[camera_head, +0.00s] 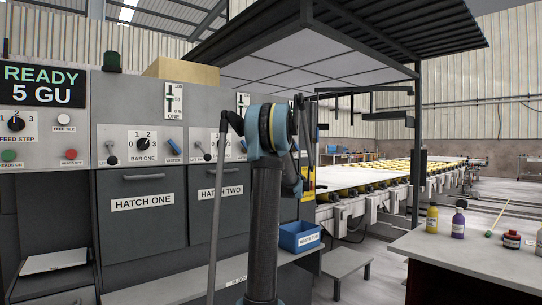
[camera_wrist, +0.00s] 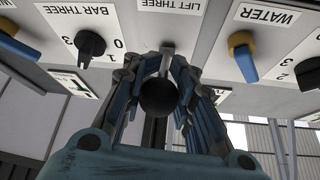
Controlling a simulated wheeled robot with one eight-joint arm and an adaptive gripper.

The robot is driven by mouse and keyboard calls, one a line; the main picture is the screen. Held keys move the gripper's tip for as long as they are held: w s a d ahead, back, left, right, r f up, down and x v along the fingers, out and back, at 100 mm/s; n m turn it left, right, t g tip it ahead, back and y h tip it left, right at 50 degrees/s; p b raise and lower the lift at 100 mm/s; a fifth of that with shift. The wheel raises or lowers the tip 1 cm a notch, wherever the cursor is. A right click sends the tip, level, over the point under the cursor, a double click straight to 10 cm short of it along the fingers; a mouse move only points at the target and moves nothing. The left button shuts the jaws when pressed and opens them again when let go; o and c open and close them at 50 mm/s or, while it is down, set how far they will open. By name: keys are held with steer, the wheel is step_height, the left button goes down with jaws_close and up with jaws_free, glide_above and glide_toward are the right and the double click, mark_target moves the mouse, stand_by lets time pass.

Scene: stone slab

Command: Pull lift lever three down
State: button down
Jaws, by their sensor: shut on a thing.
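The lift three lever has a round black knob (camera_wrist: 158,97) in the wrist view, with a pale stem running up to the panel under the label LIFT THREE (camera_wrist: 170,4). My gripper (camera_wrist: 166,66) is shut on this lever, with a blue-grey finger on each side of the knob. In the head view my arm stands in front of the panel, and the gripper and this lever are hidden behind it.
A black BAR THREE dial (camera_wrist: 91,43) is left of the lever and a blue WATER handle (camera_wrist: 244,60) right of it. In the head view a blue waste tub (camera_head: 299,238) sits low beside the panel. A bench with bottles (camera_head: 470,255) stands at right.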

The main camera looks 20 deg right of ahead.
steer(key=shift+a+f, duration=0.15)
steer(key=shift+a, duration=0.05)
steer(key=c, duration=1.4)
jaws_free()
steer(key=shift+w, duration=0.1)
steer(key=shift+s+f, duration=0.15)
steer(key=shift+s, duration=0.15)
steer(key=f, duration=0.1)
steer(key=s+f, duration=0.1)
steer(key=f, duration=0.1)
steer(key=shift+s+d, duration=0.3)
steer(key=shift+s, duration=0.05)
steer(key=s+r+v, duration=0.1)
steer(key=v, duration=0.7)
steer(key=shift+s+d+r, duration=0.15)
steer(key=shift+d+r, duration=0.05)
steer(key=shift+r, duration=0.05)
steer(key=shift+a, duration=0.1)
